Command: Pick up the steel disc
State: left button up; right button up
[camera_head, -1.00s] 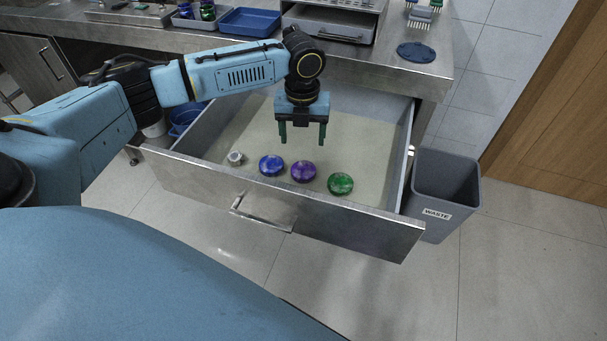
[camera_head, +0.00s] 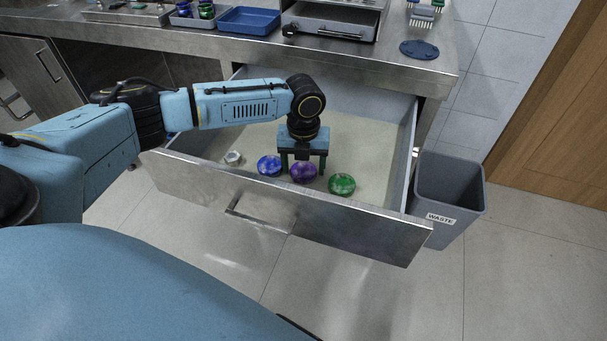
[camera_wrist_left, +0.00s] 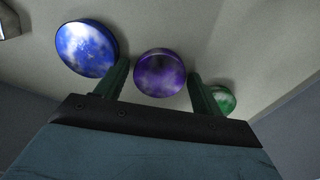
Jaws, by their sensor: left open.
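Three round, shiny discs with cloudy pale patches lie in a row in the open drawer: a blue disc (camera_head: 270,165), a purple disc (camera_head: 303,173) and a green disc (camera_head: 342,184). A small silver-grey metal piece (camera_head: 233,158) lies left of them; which of these is the steel disc I cannot tell for sure. My left gripper (camera_head: 303,163) is open, pointing down over the purple disc. In the left wrist view the purple disc (camera_wrist_left: 160,72) shows between the fingertips, with the blue disc (camera_wrist_left: 87,48) left and the green disc (camera_wrist_left: 223,100) right. Contact is unclear.
The drawer's front wall (camera_head: 290,215) stands close to the discs. A grey waste bin (camera_head: 447,200) is to the right on the floor. The worktop above holds a blue tray (camera_head: 249,21) and a dark blue round piece (camera_head: 419,49). The drawer floor's right side is clear.

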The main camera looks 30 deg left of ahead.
pick_arm(q)
jog(key=c, duration=0.9)
